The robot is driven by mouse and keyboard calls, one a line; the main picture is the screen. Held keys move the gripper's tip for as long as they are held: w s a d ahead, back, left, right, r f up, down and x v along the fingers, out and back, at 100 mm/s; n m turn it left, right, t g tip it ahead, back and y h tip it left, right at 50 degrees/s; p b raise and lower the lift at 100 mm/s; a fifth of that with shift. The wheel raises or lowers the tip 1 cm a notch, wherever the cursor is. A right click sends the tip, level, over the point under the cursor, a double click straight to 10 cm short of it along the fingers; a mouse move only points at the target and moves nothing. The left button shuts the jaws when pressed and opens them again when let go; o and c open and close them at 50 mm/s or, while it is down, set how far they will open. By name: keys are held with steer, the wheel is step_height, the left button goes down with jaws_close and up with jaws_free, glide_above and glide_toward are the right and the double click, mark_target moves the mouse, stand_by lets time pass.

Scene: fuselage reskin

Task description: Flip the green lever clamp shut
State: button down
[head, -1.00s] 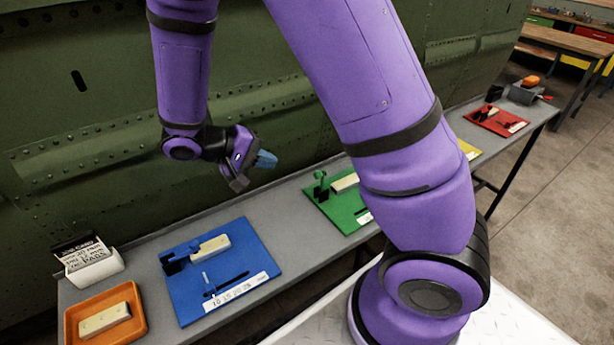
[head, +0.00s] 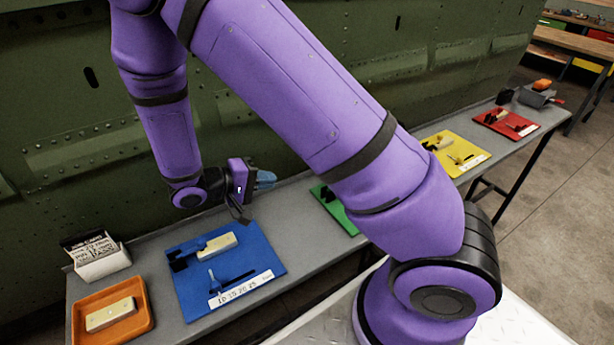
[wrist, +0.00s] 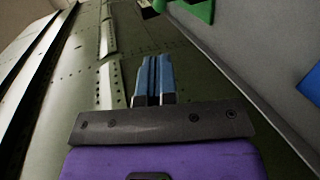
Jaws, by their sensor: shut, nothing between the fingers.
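The green board (head: 343,216) lies on the grey bench, mostly hidden behind my arm in the head view. A dark part of its clamp (head: 328,195) shows at the board's left edge; the green lever is hidden there. In the wrist view a green piece (wrist: 203,11) and a dark piece show at the top edge, cut off, so I cannot tell the lever's position. My gripper (head: 266,180) is shut and empty, with blue fingers. It is above the bench near the fuselage wall, left of the green board. The shut fingers also show in the wrist view (wrist: 154,78).
A blue board (head: 262,258) with a clamp lies left of the green one, and yellow (head: 472,160) and red (head: 520,131) boards lie right. An orange tray (head: 146,318) and a white box (head: 104,265) stand at the left end. The riveted green wall (head: 60,160) runs behind the bench.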

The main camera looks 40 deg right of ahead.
steer(key=x, duration=1.4)
steer(key=shift+r, duration=0.15)
